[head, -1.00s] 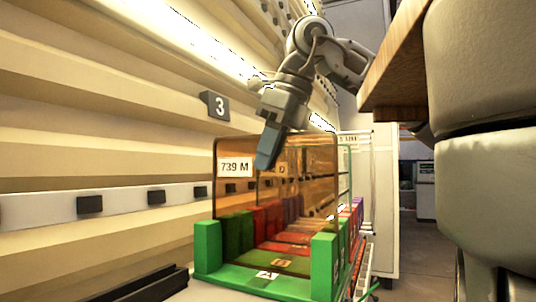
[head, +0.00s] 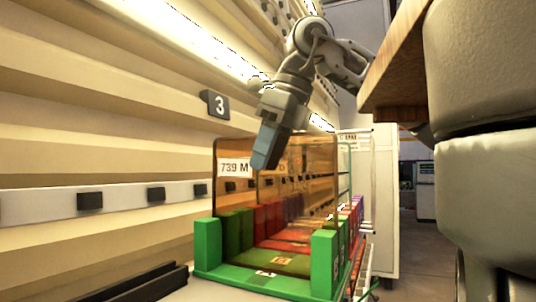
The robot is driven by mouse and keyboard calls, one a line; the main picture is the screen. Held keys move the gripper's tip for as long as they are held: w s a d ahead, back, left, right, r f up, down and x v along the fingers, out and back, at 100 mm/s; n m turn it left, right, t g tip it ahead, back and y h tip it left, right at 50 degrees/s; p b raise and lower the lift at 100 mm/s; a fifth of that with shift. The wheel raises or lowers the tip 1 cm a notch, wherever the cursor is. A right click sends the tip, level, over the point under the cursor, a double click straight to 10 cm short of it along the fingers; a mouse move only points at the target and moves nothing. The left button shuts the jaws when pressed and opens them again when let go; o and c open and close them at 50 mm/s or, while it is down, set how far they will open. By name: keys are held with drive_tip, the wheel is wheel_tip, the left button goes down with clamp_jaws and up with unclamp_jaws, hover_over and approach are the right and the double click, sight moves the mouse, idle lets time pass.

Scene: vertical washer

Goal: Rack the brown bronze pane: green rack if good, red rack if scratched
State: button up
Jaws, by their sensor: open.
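A brown bronze pane (head: 300,200) stands upright in the head view, with a white label reading "739 M" near its upper left corner. Its lower part is between the end posts of the nearest green rack (head: 211,246). Through the pane I see red blocks and floor of the red rack (head: 268,217) behind. My gripper (head: 265,152) points down at the pane's top edge, left of its middle. Its fingertips overlap the upper part of the pane in the picture. The fingers are seen nearly edge-on, and I cannot tell whether they touch the glass.
A ribbed cream wall with a "3" sign (head: 215,104) runs along the left. Another pane edge and purple rack parts (head: 357,212) are farther back. A black rail (head: 140,285) lies at front left. A wooden slab (head: 405,65) overhangs at upper right.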

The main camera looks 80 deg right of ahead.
drive_tip(key=p+v, duration=0.4)
drive_tip(key=v, duration=0.3)
drive_tip(key=shift+r, duration=0.1)
drive_tip(key=shift+s+r, duration=0.15)
drive_tip(key=shift+r, duration=0.15)
drive_tip(key=shift+f, duration=0.1)
idle(0.6)
